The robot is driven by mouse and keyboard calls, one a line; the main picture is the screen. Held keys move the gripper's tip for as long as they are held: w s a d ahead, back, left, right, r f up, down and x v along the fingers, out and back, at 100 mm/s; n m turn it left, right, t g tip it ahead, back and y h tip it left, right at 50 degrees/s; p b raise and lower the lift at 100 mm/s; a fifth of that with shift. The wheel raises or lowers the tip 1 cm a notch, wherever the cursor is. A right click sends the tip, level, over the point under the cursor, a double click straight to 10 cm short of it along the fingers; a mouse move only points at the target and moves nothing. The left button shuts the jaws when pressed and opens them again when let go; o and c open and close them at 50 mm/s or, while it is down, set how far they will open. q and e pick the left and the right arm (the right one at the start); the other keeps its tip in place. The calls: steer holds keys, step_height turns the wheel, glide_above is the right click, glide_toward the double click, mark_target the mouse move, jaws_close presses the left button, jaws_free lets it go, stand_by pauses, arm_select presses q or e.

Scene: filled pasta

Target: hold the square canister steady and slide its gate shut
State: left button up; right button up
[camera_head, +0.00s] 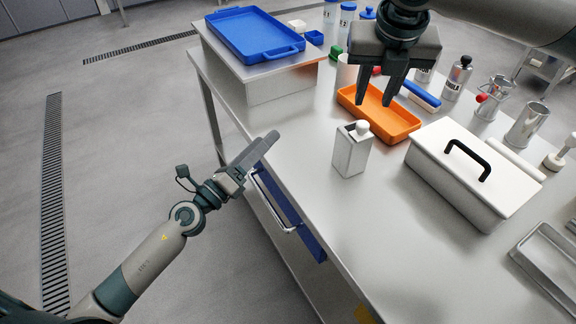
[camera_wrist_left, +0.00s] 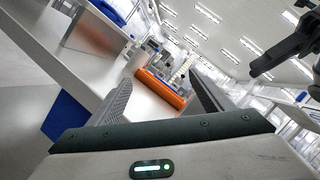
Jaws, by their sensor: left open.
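The square canister (camera_head: 350,152) stands upright on the steel table, a pale box with a white knob (camera_head: 362,127) on top. A dark patch beside the knob looks like its top opening; how far the gate is open is too small to tell. My left gripper (camera_head: 270,140) is off the table's near left edge, apart from the canister; its two fingers stand open and empty in the left wrist view (camera_wrist_left: 165,85). My right gripper (camera_head: 375,104) points down in the air above the orange tray, its fingers apart and empty. I cannot make out the canister in the left wrist view.
The orange tray (camera_head: 405,126) lies behind the canister and a white-lidded box with a black handle (camera_head: 440,160) to its right. A blue tray (camera_head: 250,33) rests on a raised steel box (camera_head: 270,85) at back left. Bottles and metal cups crowd the back right.

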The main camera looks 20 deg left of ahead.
mark_target(353, 143)
arm_select(q)
steer(key=s+d+m+g+h, duration=0.1)
steer(key=d+m+g, duration=0.1)
steer(key=m, duration=0.2)
steer(key=s+d+r+m+g+h, duration=0.1)
steer(key=s+d+m+h, duration=0.1)
steer(key=d+m, duration=0.1)
steer(key=s+d+m+g+h, duration=0.1)
steer(key=s+d+m+g, duration=0.1)
steer(key=m, duration=0.3)
steer(key=shift+d+r+g+h, duration=0.15)
steer(key=shift+d+g+h, duration=0.15)
steer(key=shift+s+d+f+m+g, duration=0.2)
steer(key=shift+d+m+g, duration=0.1)
steer(key=shift+m, duration=0.25)
steer(key=shift+s+d+f+m+g, duration=0.1)
steer(key=shift+s+d+m+g, duration=0.15)
steer(key=shift+m, duration=0.3)
steer(key=shift+w, duration=0.1)
steer(key=x, duration=1.7)
steer(key=shift+w+r, duration=0.1)
steer(key=c, duration=1.4)
